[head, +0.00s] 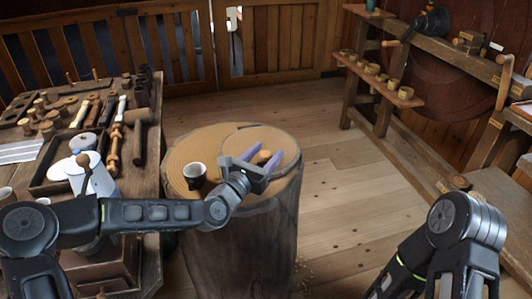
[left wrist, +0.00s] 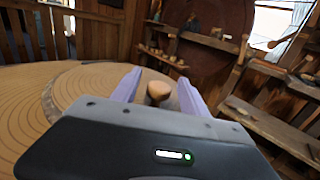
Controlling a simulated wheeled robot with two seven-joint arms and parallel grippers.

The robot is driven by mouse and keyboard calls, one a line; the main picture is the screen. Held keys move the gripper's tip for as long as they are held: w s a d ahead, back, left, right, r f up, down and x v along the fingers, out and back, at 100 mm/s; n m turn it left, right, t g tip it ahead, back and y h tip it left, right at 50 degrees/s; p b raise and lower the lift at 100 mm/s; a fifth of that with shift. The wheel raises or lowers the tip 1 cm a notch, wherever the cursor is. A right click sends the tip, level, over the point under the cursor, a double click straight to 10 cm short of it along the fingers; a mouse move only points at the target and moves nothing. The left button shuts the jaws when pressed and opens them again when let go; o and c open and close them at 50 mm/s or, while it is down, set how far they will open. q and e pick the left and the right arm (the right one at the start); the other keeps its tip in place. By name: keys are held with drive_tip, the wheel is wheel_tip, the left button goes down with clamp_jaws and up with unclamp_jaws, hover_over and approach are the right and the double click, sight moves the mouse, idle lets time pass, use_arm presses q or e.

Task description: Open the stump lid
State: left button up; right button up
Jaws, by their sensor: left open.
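The tree stump (head: 245,240) stands in the middle of the head view, and its flat ringed top carries a round lid (head: 238,138) on the right side. A small round wooden knob (head: 264,156) stands up from the lid; it also shows in the left wrist view (left wrist: 159,90). My left gripper (head: 265,158) is open, with its two purple fingers on either side of the knob. I cannot tell whether the fingers touch the knob. The lid looks flat on the stump. My right arm shows at the lower right, but its gripper fingers are not visible.
A dark cup with a white inside (head: 195,174) stands on the stump's left part, close to my left wrist. A bench with many tools (head: 120,110) is at the left. A shelf with small turned pieces (head: 380,80) is at the right.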

use_arm(q)
clamp_jaws()
idle(0.6)
idle(0.9)
